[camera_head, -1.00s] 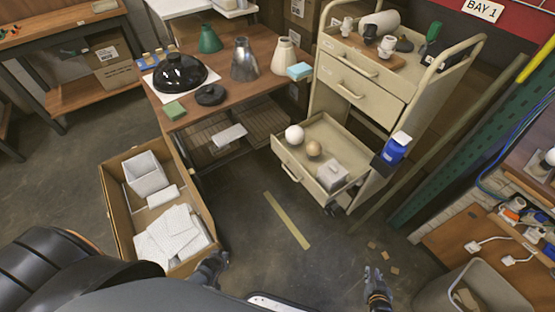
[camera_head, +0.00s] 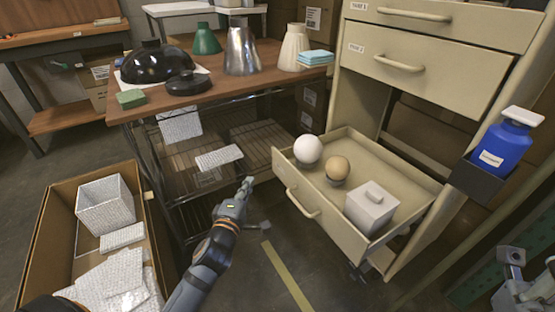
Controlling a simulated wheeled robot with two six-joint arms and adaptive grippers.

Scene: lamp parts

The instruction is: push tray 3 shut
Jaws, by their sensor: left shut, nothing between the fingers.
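Tray 3 is the lowest drawer (camera_head: 322,221) of the beige cart, pulled out, its own label not readable.
Upper drawers (camera_head: 424,63) of the cart are shut. A blue bottle (camera_head: 504,145) sits in a holder on the cart's right side. A wooden table (camera_head: 215,85) with lamp shades stands left of the cart. An open cardboard box (camera_head: 40,245) is at lower left.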

